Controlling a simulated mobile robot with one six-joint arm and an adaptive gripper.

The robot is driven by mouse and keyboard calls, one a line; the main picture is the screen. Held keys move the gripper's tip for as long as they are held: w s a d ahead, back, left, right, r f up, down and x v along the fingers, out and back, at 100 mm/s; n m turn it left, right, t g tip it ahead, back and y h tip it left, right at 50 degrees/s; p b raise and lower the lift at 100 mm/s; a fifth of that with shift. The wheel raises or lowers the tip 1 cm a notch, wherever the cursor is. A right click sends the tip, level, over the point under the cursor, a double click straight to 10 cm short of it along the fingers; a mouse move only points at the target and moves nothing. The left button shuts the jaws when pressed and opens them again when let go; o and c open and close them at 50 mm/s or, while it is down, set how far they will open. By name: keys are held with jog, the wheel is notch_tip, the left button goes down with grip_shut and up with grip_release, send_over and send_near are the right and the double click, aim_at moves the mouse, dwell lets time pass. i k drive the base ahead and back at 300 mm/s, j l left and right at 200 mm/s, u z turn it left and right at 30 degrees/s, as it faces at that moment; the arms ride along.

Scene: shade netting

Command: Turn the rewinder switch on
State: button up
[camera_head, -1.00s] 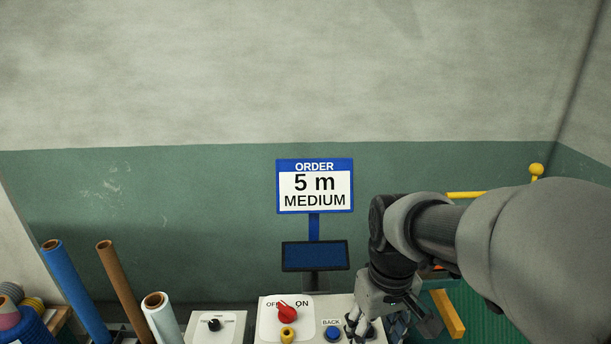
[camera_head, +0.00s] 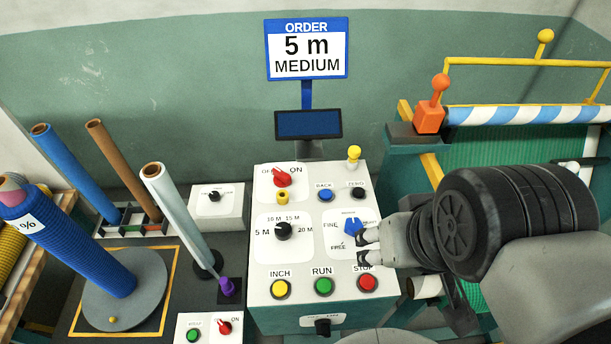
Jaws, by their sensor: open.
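A white control panel (camera_head: 262,235) stands in the middle. At its top left is a red rotary switch (camera_head: 282,178) marked OFF and ON; its handle appears tilted toward OFF. No label readable here names either one as the rewinder's. My gripper (camera_head: 364,247) is open and empty, with its fingers pointing left. It appears over the panel's right side, close to the blue selector knob (camera_head: 352,227); I cannot tell whether it touches. It is right of and below the upper red switch.
The panel also has a black length knob (camera_head: 283,231), yellow INCH (camera_head: 280,289), green RUN (camera_head: 323,286) and red STOP (camera_head: 367,283) buttons. A small yellow-topped post (camera_head: 353,154) stands at its back. Upright rolls (camera_head: 180,215) stand left; a netting machine (camera_head: 520,150) is right.

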aim_at(281, 178)
jog(key=j+z, duration=0.35)
jog(key=j, duration=0.95)
